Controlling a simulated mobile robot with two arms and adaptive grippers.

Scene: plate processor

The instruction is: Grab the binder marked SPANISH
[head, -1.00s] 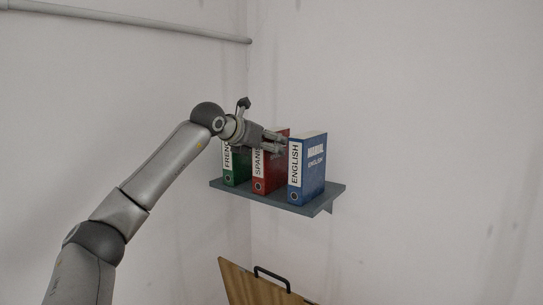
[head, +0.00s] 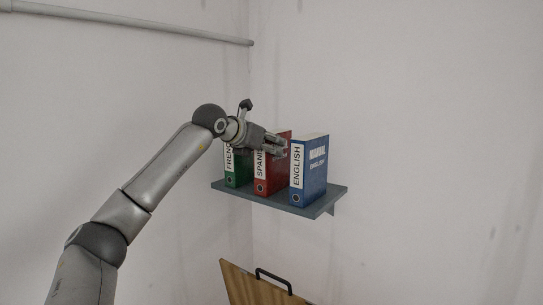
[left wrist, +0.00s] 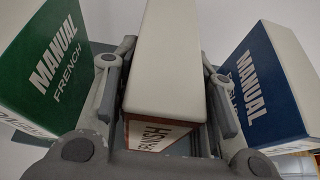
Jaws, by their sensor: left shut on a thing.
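The red SPANISH binder (head: 261,178) stands upright on a grey wall shelf (head: 318,207), between the green FRENCH binder (head: 231,171) and the blue ENGLISH binder (head: 309,172). My left gripper (head: 277,146) is at the upper part of the SPANISH binder and hides some of its top and label. In the left wrist view, the left gripper (left wrist: 165,80) is shut on the SPANISH binder (left wrist: 164,60), one finger on each side. The FRENCH binder (left wrist: 62,65) is left of the fingers and the ENGLISH binder (left wrist: 265,90) right of them. My right gripper is in neither view.
The neighbouring binders stand close on both sides of the fingers. The shelf is fixed to the wall near a corner. A wooden board with a black handle (head: 262,284) is below. A pipe (head: 130,23) runs along the upper left wall. The right side is open.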

